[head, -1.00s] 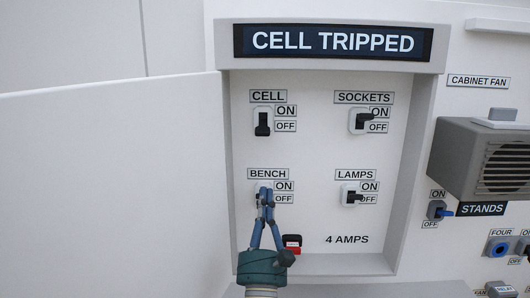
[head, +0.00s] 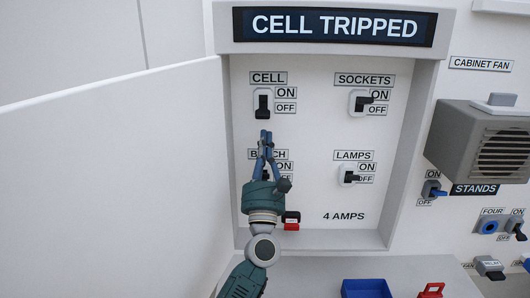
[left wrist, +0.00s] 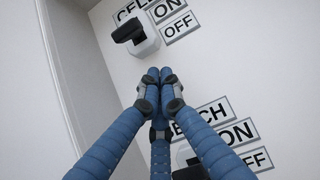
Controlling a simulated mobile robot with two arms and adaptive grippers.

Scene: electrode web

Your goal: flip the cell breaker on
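The cell breaker (head: 263,103) is a white plate with a black lever, at the upper left inside the open cabinet. In the head view its lever hangs down towards the OFF label. In the left wrist view the cell breaker (left wrist: 133,37) is just ahead of the fingertips, to the upper left. My left gripper (head: 266,134) points up just below the breaker, and its blue fingertips (left wrist: 158,76) are together, with nothing seen between them. A gap shows between fingertips and lever. The sign (head: 334,26) reads CELL TRIPPED. My right gripper is out of view.
The sockets breaker (head: 361,102) and lamps breaker (head: 349,175) are to the right. My left gripper mostly hides the bench breaker. The open door (head: 115,180) fills the left. A fan box (head: 480,140) juts out right.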

